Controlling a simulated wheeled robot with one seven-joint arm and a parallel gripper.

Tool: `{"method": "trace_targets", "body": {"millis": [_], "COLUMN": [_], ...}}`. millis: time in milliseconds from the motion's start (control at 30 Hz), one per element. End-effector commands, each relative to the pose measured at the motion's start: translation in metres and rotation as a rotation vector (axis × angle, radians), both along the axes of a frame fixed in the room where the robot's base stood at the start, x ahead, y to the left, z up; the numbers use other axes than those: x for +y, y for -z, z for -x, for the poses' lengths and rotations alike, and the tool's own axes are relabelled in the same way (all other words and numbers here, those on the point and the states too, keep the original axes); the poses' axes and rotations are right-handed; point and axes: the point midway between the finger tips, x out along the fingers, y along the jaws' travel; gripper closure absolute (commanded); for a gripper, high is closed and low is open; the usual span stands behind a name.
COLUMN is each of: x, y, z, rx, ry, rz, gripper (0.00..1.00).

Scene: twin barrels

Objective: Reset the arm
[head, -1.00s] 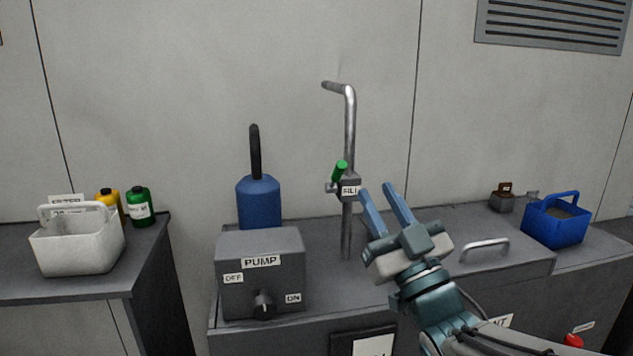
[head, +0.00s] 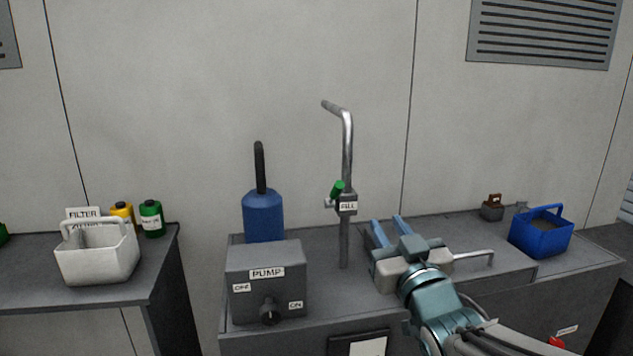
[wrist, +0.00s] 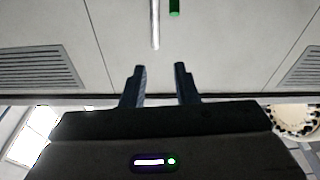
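My gripper (head: 387,232) is in the head view, low over the grey counter, to the right of the fill pipe. Its two blue fingers stand apart with nothing between them. The wrist view also shows the fingers (wrist: 160,75) apart and empty, facing the wall. The metal fill pipe (head: 347,150) stands upright with a green-handled valve (head: 337,190) and a FILL label. My gripper is apart from the pipe and valve.
The pump box (head: 266,285) with its knob and a blue bottle (head: 263,215) stand left of the pipe. A blue basket (head: 541,236) and a metal handle (head: 474,258) are at right. A white basket (head: 97,262) sits on the left table (head: 30,287).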

Motion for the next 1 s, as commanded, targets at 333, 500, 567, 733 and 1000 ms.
{"method": "trace_targets", "body": {"millis": [333,500,567,733,1000], "x": [-0.030,-0.037,-0.038,-0.036,-0.029], "y": [0.005,0.012,0.012,0.006,-0.004], "z": [0.013,0.045,0.060,0.109,0.164], "rx": [0.546,0.833,0.934,1.215,1.490], "ry": [0.168,0.218,0.230,0.242,0.229], "rz": [0.038,0.048,0.051,0.056,0.062], "gripper": [0.73,0.73,0.73,0.73,0.73]}}
